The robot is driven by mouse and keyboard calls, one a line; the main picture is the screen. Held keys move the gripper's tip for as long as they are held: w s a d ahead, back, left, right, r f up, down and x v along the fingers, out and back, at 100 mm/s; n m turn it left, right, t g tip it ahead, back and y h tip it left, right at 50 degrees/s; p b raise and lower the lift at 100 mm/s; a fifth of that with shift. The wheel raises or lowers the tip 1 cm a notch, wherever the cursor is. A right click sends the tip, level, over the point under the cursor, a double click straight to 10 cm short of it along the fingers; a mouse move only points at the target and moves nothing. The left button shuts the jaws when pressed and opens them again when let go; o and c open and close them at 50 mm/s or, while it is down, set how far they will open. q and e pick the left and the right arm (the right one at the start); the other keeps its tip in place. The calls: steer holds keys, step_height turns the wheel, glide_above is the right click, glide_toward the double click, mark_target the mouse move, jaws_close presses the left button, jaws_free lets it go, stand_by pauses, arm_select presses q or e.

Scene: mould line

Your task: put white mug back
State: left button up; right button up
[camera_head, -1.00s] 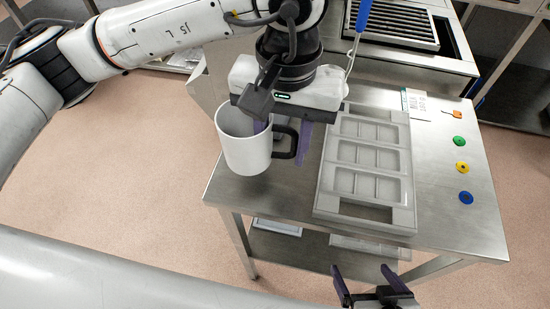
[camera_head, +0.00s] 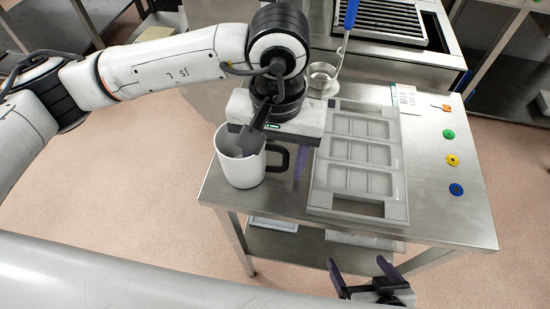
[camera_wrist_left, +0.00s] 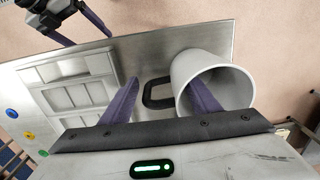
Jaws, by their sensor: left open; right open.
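The white mug (camera_head: 240,166) with a black handle (camera_head: 278,158) stands upright at the left corner of the steel table in the head view. It also shows in the left wrist view (camera_wrist_left: 228,72), its mouth towards the camera. My left gripper (camera_head: 275,158) is over the mug and open. One purple finger reaches into the mug's mouth, and the other (camera_wrist_left: 121,102) is outside, beyond the handle. My right gripper (camera_head: 362,272) is open and empty in front of the table's near edge.
A grey mould tray (camera_head: 404,190) lies right of the mug on the steel table (camera_head: 450,205). A ladle with a blue handle (camera_head: 351,14) stands behind it. Green, yellow and blue buttons (camera_head: 453,160) line the right side.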

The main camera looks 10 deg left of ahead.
arm_select(q)
steer(key=shift+r, duration=0.1)
step_height(320, 180, up, 12)
steer(key=shift+d+f+b, duration=0.1)
steer(key=shift+d+b, duration=0.05)
steer(key=shift+b, duration=0.45)
